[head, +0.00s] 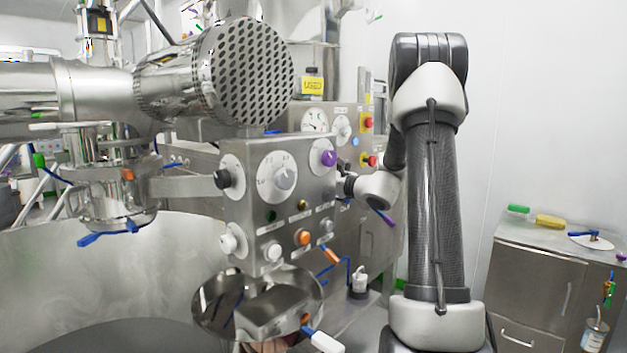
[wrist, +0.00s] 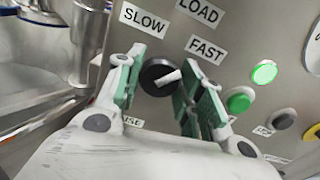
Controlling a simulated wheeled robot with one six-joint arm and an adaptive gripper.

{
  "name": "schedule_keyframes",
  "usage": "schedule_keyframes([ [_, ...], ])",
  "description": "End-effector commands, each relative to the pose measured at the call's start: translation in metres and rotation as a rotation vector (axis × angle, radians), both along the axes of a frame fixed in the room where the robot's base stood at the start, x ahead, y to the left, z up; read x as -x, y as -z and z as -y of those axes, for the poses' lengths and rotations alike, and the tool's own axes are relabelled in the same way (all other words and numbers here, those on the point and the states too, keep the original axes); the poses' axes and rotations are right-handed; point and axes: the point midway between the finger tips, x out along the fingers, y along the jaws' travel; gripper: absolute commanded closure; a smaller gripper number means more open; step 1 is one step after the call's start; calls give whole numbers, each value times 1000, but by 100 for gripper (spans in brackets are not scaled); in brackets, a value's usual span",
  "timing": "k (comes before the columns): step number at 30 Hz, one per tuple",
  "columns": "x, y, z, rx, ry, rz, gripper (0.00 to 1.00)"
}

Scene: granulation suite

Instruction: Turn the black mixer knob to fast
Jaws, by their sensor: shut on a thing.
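The black mixer knob (wrist: 152,79) shows in the wrist view on a grey metal panel. Its white pointer bar points right and slightly up, toward the side of the FAST label (wrist: 206,51). The SLOW label (wrist: 143,18) is above left of the knob and the LOAD label (wrist: 198,10) above right. My gripper (wrist: 163,72) is shut on the knob, with a green pad on its left and right sides. In the head view, my arm reaches to a control cabinet, and the held knob and fingertips cannot be made out there.
Right of my gripper in the wrist view are a lit green button (wrist: 264,72), a darker green button (wrist: 240,101) and a yellow one (wrist: 311,133). In the head view, a large perforated steel cylinder (head: 240,70) and a nearer control box (head: 250,210) stand left of my arm.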

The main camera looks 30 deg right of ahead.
Motion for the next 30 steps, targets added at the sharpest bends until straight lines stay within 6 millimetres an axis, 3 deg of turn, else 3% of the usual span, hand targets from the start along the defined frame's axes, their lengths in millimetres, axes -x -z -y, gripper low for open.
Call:
schedule_keyframes([
  [10,0,1,0,-112,0,-44,86],
  [25,0,1,0,-127,0,-49,86],
  [26,0,1,0,-127,0,-49,59],
  [29,0,1,0,-126,0,-48,41],
  [30,0,1,0,-126,0,-48,40],
])
